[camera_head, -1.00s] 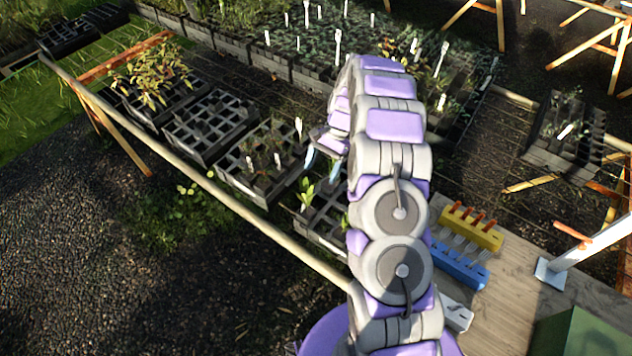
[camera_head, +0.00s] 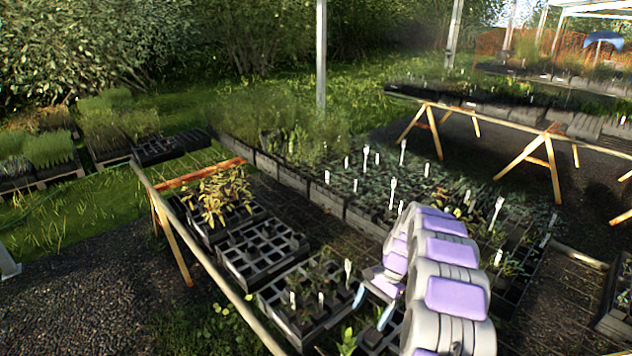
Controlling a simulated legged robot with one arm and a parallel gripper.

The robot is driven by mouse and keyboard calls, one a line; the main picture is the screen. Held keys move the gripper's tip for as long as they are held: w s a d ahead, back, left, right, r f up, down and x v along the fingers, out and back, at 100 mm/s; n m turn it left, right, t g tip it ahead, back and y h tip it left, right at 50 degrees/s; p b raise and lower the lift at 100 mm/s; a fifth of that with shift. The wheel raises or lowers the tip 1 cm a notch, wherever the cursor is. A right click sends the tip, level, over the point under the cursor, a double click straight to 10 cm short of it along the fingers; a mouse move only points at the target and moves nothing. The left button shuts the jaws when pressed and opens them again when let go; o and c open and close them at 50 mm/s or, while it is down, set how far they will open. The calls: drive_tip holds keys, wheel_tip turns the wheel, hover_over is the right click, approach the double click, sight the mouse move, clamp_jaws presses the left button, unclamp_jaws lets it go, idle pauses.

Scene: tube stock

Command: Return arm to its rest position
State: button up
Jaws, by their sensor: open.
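My arm, white and lilac, rises from the bottom right and curls over at the top. My gripper (camera_head: 373,307) hangs at the left of the arm, with its two pale blue fingers apart and nothing visible between them. In the picture it overlaps the right end of a black cell tray with small plants (camera_head: 262,302). Its height above the trays is hard to judge. The lower arm and its base are out of view.
An empty black cell tray (camera_head: 262,252) and a tray with a yellowish leafy plant (camera_head: 222,196) stand to the left on a wood-framed bench (camera_head: 217,277). Dense seedling trays fill the bench behind my arm. Dark gravel (camera_head: 80,290) lies open at left.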

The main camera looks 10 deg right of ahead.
drive_tip(key=s+a+r+n+h, duration=0.1)
drive_tip(key=s+a+r+n, duration=0.25)
drive_tip(key=s+r, duration=0.45)
drive_tip(key=s+a+r+n+h, duration=0.1)
drive_tip(key=s+a+r+n, duration=0.1)
drive_tip(key=s+a+r, duration=0.4)
drive_tip(key=s+d+r+n+h, duration=0.1)
drive_tip(key=s+r+n, duration=0.1)
drive_tip(key=s, duration=1)
drive_tip(key=s+r+n+t+h+b, duration=0.1)
drive_tip(key=s+r+n+h, duration=0.1)
drive_tip(key=s, duration=1.1)
drive_tip(key=shift+s+d+n+t+b, duration=0.3)
drive_tip(key=shift+d+n, duration=0.05)
drive_tip(key=shift+n, duration=0.2)
drive_tip(key=shift+c, duration=0.2)
